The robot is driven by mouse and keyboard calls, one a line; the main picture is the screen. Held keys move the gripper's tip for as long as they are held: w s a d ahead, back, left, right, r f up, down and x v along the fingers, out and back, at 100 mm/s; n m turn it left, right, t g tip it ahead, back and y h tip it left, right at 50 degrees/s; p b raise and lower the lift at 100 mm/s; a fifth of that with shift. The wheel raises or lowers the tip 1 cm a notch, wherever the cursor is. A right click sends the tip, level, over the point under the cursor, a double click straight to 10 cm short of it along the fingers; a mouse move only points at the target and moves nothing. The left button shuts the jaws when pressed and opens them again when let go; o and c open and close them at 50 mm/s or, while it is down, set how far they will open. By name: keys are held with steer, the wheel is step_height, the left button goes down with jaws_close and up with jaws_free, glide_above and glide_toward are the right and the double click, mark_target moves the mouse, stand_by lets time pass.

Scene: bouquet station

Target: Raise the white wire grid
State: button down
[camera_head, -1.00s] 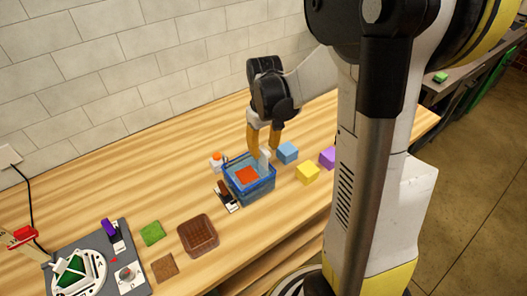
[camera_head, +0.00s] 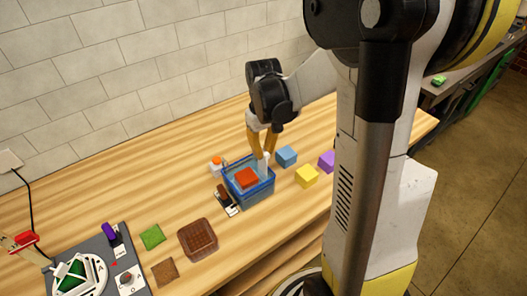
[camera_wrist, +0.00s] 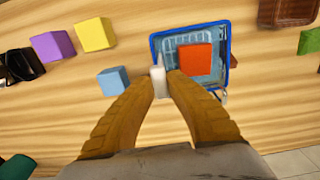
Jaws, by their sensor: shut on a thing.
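The blue-rimmed tub (camera_head: 262,192) stands on the wooden bench, and it also shows in the wrist view (camera_wrist: 153,45). A red block (camera_head: 246,178) sits inside it, seen from above in the wrist view (camera_wrist: 195,59). Pale wire lines of the grid (camera_wrist: 170,48) show around the block; most of the grid is hidden. A white upright handle (camera_head: 264,168) stands at the tub's side nearest the blue cube. My gripper (camera_wrist: 160,73) is shut on this handle (camera_wrist: 159,84), with a finger on each side. Its fingers point down in the head view (camera_head: 264,156).
A blue cube (camera_head: 287,155), yellow cube (camera_head: 306,176) and purple cube (camera_head: 327,160) stand right of the tub. A white bottle with an orange cap (camera_head: 216,166) and a dark device (camera_head: 224,199) are close on its left. A brown tray (camera_head: 198,238) lies nearer the front.

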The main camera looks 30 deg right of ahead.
step_height(320, 180, up, 6)
steer(key=p, duration=0.3)
steer(key=shift+r, duration=0.2)
steer(key=shift+f, duration=0.1)
steer(key=c, duration=1.3)
jaws_free()
steer(key=shift+c, duration=0.2)
step_height(320, 180, up, 12)
steer(key=s+a+f+t+b, duration=0.7)
steer(key=s+a+f+b, duration=0.3)
steer(key=a+f+b, duration=0.2)
step_height(320, 180, down, 2)
steer(key=shift+s+a+f+b, duration=0.25)
steer(key=shift+s+a+b, duration=0.15)
steer(key=shift+a, duration=0.3)
